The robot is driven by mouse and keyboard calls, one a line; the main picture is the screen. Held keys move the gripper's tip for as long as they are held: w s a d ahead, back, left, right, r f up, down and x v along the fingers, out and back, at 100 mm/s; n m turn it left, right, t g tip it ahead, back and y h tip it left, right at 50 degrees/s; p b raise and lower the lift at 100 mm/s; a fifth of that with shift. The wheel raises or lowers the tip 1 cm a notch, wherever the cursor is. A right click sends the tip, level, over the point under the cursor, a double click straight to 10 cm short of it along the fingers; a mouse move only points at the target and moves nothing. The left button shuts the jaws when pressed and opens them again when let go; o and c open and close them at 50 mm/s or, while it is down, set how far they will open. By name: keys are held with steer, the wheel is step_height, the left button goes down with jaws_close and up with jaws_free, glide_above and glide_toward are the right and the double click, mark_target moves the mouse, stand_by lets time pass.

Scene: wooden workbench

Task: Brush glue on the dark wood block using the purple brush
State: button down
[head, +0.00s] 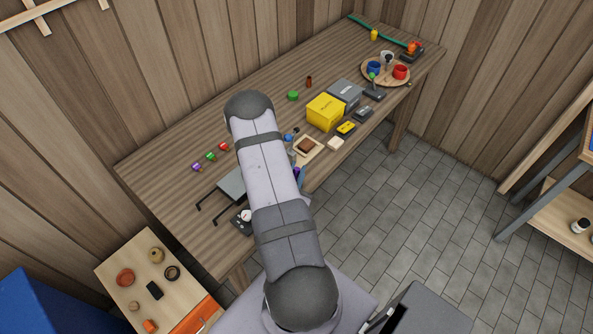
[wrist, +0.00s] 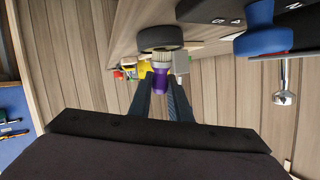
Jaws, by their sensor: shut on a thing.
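The dark wood block (head: 311,145) lies on a pale square tray (head: 317,157) near the bench's front edge, just right of my arm in the head view. The purple brush (wrist: 163,84) is between the two fingers of my gripper (wrist: 168,92) in the wrist view, with its pale bristles (wrist: 161,57) pointing away from the palm. In the head view my arm hides most of the gripper, and only a bit of purple shows beside it. I cannot tell whether the bristles touch anything.
A yellow box (head: 324,112) and a grey box (head: 345,94) stand behind the tray. Small coloured items, including a green one (head: 211,156), lie at left. In the wrist view, a dark round thing (wrist: 160,38) and a blue knob-like thing (wrist: 263,30) appear above.

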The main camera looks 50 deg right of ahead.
mark_target(297, 169)
steer(key=shift+s+a, duration=0.1)
stand_by(0.3)
steer(key=shift+r+p, duration=2.8)
steer(key=shift+r, duration=0.65)
steer(key=shift+w+d+r+b, duration=0.35)
steer(key=shift+w+d, duration=0.1)
steer(key=shift+d, duration=0.15)
steer(key=w+d+r, duration=0.1)
steer(key=w+r, duration=0.1)
steer(key=w+d+r+n+t+y+b, duration=0.1)
steer(key=w+d+r, duration=0.1)
steer(key=w+d+r+n+t+b, duration=0.1)
steer(key=w+d+r, duration=0.1)
steer(key=shift+w+r, duration=0.3)
steer(key=w+a+f+n+t+y+p, duration=0.1)
steer(key=w+a+n+t+y, duration=0.2)
steer(key=a+n+y, duration=0.45)
steer(key=w+a+f+n+t+y+p, duration=0.1)
steer(key=w+a+f+n+t+y, duration=0.2)
steer(key=a, duration=0.8)
steer(key=s+a+n+g+y, duration=0.1)
steer(key=s+a+n+y, duration=0.2)
steer(key=a, duration=0.3)
steer(key=s+a+r+n+g+y, duration=0.1)
steer(key=s+a+n+y, duration=0.2)
steer(key=a+y, duration=0.2)
steer(key=shift+a+r+p, duration=0.25)
steer(key=shift+a+p, duration=0.05)
steer(key=shift+a, duration=0.55)
